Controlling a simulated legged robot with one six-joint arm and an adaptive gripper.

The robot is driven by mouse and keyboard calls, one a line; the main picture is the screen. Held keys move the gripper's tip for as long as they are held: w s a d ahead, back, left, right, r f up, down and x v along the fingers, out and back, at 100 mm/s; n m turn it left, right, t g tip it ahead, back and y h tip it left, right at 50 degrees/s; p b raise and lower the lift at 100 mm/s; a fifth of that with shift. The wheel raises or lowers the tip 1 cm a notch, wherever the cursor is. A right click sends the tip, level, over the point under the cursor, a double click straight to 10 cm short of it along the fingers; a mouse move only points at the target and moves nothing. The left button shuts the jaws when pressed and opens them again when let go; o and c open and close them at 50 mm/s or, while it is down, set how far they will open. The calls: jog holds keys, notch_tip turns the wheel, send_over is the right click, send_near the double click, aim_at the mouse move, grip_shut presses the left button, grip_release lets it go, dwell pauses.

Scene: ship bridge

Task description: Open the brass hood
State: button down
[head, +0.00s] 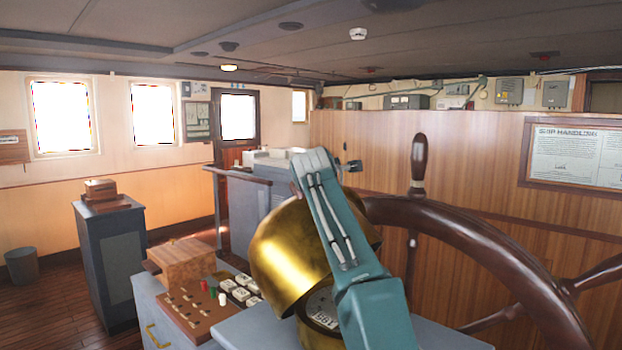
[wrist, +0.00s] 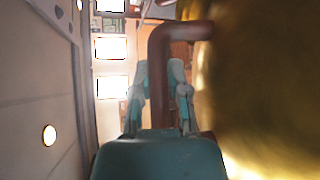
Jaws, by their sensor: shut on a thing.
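The brass hood (head: 285,250) is a shiny rounded cover on a grey stand in the head view, right of the switch box. It sits tilted, and part of a round dial (head: 322,305) shows below it. My teal arm crosses in front of the hood and hides its right part. In the wrist view the hood (wrist: 255,90) fills the right side. A red-brown bent handle (wrist: 157,50) stands beside it. My gripper (wrist: 160,82) has its fingers on both sides of this handle and is shut on it. The gripper's fingertips cannot be made out in the head view.
A large wooden ship's wheel (head: 470,235) stands close at the right. A switch panel (head: 205,310) with a wooden box (head: 180,262) is left of the hood. A grey cabinet (head: 110,260) stands farther left. Open floor lies between the cabinets.

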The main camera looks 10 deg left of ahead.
jog(key=c, duration=0.6)
grip_release()
jog(key=shift+s, duration=0.1)
jog(key=shift+s+r, duration=0.25)
jog(key=shift+s, duration=0.15)
jog(key=shift+f+v, duration=0.1)
jog(key=shift+v, duration=2.55)
jog(key=shift+f+v, duration=0.15)
jog(key=shift+v, duration=2.55)
jog(key=shift+c, duration=0.4)
